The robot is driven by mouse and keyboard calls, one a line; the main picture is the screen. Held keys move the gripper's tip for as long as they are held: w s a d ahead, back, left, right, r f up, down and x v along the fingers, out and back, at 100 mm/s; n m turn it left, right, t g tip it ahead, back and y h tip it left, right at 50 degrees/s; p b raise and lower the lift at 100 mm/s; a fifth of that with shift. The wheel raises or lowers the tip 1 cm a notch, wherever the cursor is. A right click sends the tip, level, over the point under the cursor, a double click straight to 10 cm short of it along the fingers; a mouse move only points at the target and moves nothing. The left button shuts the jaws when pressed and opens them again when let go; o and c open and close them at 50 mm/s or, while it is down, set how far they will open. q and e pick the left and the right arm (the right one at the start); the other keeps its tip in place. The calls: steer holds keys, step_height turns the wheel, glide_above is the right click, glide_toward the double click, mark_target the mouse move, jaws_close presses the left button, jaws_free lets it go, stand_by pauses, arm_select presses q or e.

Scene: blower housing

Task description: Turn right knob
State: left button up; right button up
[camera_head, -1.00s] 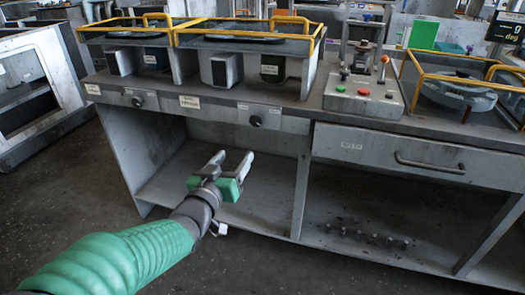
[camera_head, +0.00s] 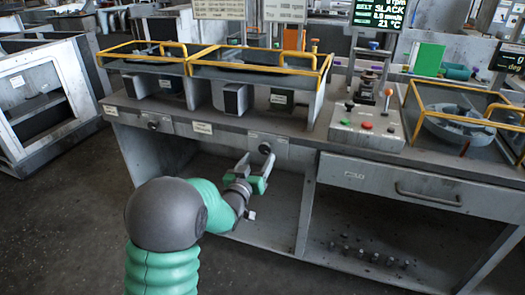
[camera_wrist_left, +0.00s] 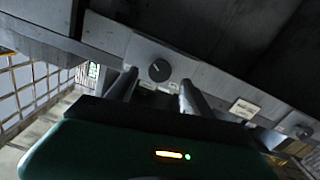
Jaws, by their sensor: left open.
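The right knob (camera_head: 265,148) is a dark round knob on a light plate on the bench's front panel, left of the drawer. My left gripper (camera_head: 256,168) is open just in front of and below this knob, with nothing between its fingers. In the left wrist view the knob (camera_wrist_left: 159,70) shows just beyond the gap between the fingertips of the left gripper (camera_wrist_left: 157,85). I see no contact. The left knob (camera_head: 153,124) is further left on the same panel. My right gripper is not in view.
A drawer (camera_head: 400,188) with a bar handle is to the right of the knob. A control box (camera_head: 366,125) with coloured buttons stands on the bench top. Yellow-railed bays (camera_head: 255,68) stand above the panel. An open shelf lies below it.

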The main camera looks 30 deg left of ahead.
mark_target(264, 150)
arm_select(q)
steer(key=x, duration=0.4)
jaws_close()
stand_by(0.4)
